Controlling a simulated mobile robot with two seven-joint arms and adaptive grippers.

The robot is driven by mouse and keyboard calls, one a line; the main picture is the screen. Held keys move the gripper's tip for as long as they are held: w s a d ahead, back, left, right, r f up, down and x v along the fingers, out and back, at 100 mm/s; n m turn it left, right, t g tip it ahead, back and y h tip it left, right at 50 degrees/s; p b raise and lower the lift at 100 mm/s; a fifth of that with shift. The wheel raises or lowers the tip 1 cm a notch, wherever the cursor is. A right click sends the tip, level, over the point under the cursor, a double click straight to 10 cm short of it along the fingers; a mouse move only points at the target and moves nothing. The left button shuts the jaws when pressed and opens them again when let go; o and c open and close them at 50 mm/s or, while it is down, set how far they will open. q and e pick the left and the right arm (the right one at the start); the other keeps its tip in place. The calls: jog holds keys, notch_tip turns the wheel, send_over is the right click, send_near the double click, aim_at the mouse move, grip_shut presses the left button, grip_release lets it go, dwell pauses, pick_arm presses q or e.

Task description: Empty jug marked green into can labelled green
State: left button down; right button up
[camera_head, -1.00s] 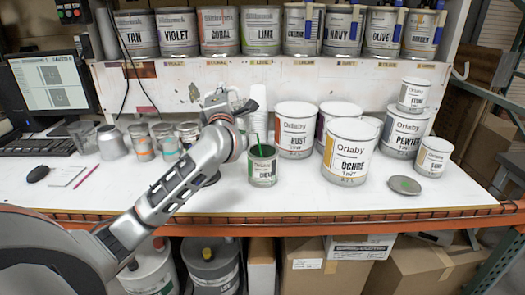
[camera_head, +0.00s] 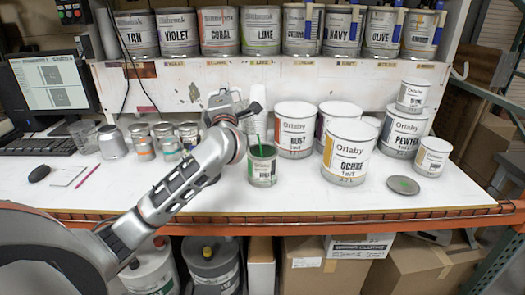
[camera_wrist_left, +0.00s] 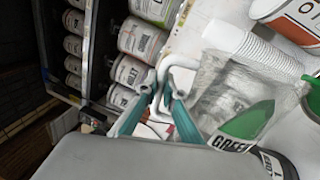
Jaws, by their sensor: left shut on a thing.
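My left gripper (camera_wrist_left: 155,105) is shut on the white handle (camera_wrist_left: 177,78) of a clear jug (camera_wrist_left: 215,92). The jug's label reads GREEN, and a green patch, which looks like liquid, shows by it. In the head view the left gripper (camera_head: 236,112) is above the table, just left of and higher than the open can (camera_head: 263,171); my wrist hides most of the jug. The can has green inside its rim, and a thin green line stands up from it; I cannot tell if it is a stream or a stick. Its label is too small to read surely.
Large paint cans, such as the ochre can (camera_head: 347,155) and rust can (camera_head: 294,133), stand right of the open can. A grey lid (camera_head: 403,185) with a green spot lies at the right. Small cups (camera_head: 142,143) stand left. A keyboard and mouse (camera_head: 39,173) are farther left.

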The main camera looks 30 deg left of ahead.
pick_arm(q)
jog(key=shift+w+d, duration=0.1)
jog(key=shift+w, duration=0.05)
jog(key=shift+d+p, duration=0.25)
jog(key=shift+p, duration=0.05)
jog(key=shift+a, duration=0.1)
jog(key=shift+w+d+m, duration=0.1)
jog(key=shift+d+m, duration=0.1)
jog(key=shift+m, duration=0.1)
jog(key=shift+w+f, duration=0.15)
jog(key=shift+f, duration=0.1)
dwell(0.6)
